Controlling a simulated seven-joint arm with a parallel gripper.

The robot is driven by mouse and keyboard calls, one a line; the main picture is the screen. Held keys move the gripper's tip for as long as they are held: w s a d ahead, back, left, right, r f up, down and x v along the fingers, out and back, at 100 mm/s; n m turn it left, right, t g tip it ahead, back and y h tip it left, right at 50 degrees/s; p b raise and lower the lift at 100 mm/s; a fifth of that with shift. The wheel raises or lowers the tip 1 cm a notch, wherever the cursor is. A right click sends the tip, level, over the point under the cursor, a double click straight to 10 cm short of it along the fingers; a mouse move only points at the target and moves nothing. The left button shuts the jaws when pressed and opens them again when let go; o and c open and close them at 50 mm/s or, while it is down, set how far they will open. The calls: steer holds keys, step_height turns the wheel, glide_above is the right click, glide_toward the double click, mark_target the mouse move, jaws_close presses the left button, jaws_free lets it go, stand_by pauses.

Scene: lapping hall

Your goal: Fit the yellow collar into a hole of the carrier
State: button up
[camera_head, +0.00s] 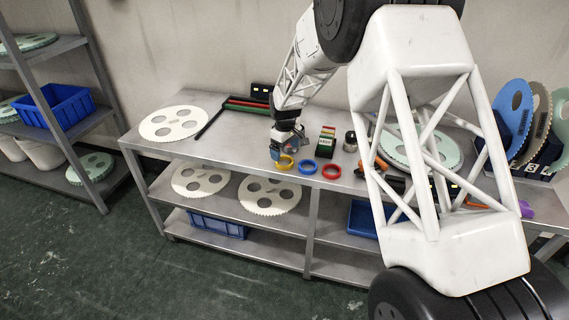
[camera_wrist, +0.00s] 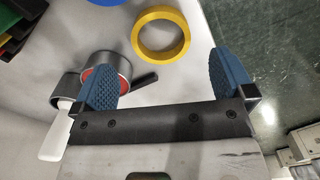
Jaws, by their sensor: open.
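The yellow collar (camera_head: 285,167) lies flat near the bench's front edge, below my gripper (camera_head: 286,151). In the wrist view the collar (camera_wrist: 160,57) is a whole ring, lying ahead of and between the fingertips, untouched. My gripper (camera_wrist: 165,80) is open, with blue ribbed fingers and nothing between them. A cream toothed disc with several holes, which looks like the carrier (camera_head: 172,137), lies flat at the bench's left end. A pale green disc (camera_head: 393,153) also lies on the bench, partly hidden by my arm; I cannot tell which disc is meant.
A blue ring (camera_head: 307,172) and a red ring (camera_head: 331,177) lie right of the collar. A grey cylinder with a red inside (camera_wrist: 106,64) is beside the left finger. The green floor (camera_wrist: 270,45) shows past the edge.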

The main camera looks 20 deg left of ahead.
mark_target(284, 164)
steer(key=shift+f, duration=2.55)
steer(key=shift+c, duration=0.2)
steer(key=c, duration=0.9)
steer(key=shift+r, duration=0.15)
steer(key=shift+r, duration=0.8)
steer(key=shift+s+r, duration=0.2)
steer(key=shift+r, duration=0.7)
steer(key=s+d, duration=0.3)
steer(key=s, duration=0.4)
steer(key=s+d+r, duration=0.1)
steer(key=s+d, duration=0.3)
steer(key=s, duration=0.2)
steer(key=shift+s+d+r, duration=0.15)
steer(key=shift+s+d, duration=0.1)
steer(key=shift+s, duration=0.15)
